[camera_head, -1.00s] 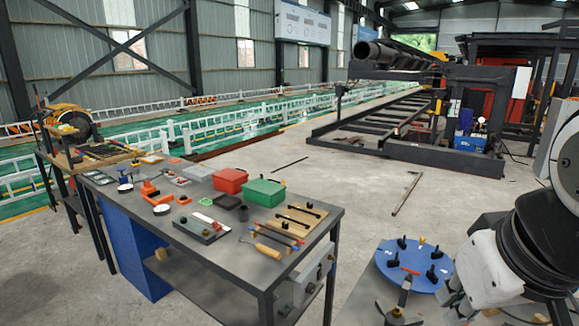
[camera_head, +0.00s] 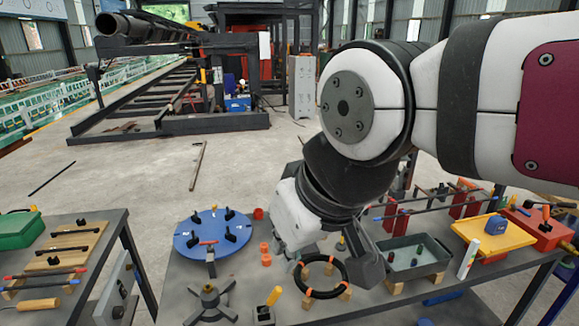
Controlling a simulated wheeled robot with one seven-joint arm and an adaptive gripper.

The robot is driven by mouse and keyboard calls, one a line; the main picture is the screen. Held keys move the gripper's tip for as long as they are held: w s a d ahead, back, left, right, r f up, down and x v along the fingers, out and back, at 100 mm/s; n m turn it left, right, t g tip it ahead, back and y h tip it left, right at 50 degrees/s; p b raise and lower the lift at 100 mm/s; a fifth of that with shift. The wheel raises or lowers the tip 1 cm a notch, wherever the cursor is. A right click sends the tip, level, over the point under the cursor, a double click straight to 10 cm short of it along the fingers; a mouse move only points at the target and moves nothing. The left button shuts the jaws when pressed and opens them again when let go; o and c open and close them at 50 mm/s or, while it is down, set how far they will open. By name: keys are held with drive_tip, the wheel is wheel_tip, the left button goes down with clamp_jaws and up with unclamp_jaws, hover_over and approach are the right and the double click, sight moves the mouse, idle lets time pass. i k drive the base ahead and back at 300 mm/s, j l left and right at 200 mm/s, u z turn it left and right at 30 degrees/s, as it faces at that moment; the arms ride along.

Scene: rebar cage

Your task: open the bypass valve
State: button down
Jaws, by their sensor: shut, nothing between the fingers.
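No label for the bypass valve can be read, so I cannot tell which fitting it is. On the table in front of me stand a small fitting with a red bar handle (camera_head: 208,243), a dark four-armed handwheel (camera_head: 210,303) and a small block with a yellow lever (camera_head: 272,297). The red bar shows against the blue disc (camera_head: 187,236). My gripper (camera_head: 369,272) is partly hidden by my arm. Its dark end is shut and empty, above the table between a black hose ring and a grey tray, right of these fittings.
The black hose ring (camera_head: 321,275) lies on small wooden blocks. The grey tray (camera_head: 440,262), a yellow tray (camera_head: 476,232) and a red box (camera_head: 540,236) fill the right side. A second table (camera_head: 105,238) stands at left, with open floor behind.

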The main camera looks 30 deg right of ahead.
sight(527, 215)
drive_tip(key=l+z, duration=0.2)
drive_tip(key=z, duration=1.75)
drive_tip(key=i+l+z, duration=0.25)
drive_tip(key=i+l, duration=0.4)
